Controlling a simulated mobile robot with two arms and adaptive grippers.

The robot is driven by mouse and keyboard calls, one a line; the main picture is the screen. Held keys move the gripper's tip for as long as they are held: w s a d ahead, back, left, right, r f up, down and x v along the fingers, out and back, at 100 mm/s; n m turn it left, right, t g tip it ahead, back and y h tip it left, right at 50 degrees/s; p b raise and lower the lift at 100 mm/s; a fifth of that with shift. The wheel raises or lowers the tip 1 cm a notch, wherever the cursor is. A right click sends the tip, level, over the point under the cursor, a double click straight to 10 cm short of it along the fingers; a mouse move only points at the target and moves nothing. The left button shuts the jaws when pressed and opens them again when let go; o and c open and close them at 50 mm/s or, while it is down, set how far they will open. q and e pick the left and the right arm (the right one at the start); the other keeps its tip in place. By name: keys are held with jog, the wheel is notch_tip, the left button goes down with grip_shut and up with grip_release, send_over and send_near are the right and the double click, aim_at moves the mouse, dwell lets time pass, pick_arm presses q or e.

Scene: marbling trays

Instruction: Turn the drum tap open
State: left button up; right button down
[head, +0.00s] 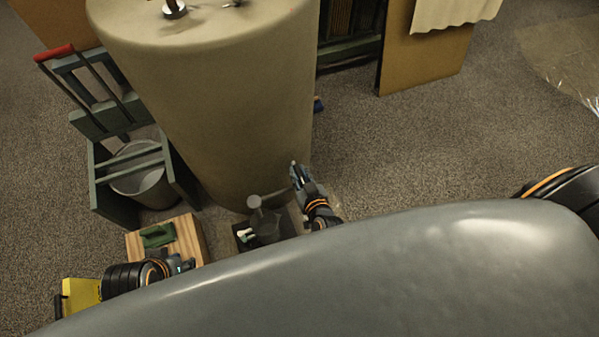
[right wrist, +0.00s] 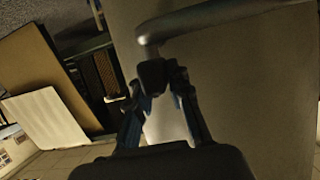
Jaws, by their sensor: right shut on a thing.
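The large beige drum (head: 235,110) stands upright in the head view and fills the right side of the right wrist view (right wrist: 270,110). In the right wrist view, a grey bent bar of the drum tap (right wrist: 215,20) crosses the top and ends in a dark block (right wrist: 153,73) at the fingertips. My right gripper (head: 297,170) is low beside the drum's right side, shut on the tap's dark end; the fingers partly hide the grip. My left gripper (head: 182,265) is low at the left, by a wooden block; its jaws are too small to read.
A grey pot (head: 264,222) stands on a dark base by the drum's foot. A green piece (head: 158,235) lies on the wooden block (head: 190,240). A green frame (head: 100,185) with a grey bucket (head: 140,180) stands left.

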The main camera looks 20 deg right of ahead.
jog(key=shift+w+r, duration=0.1)
jog(key=c, duration=1.2)
grip_release()
jog(key=v, duration=1.2)
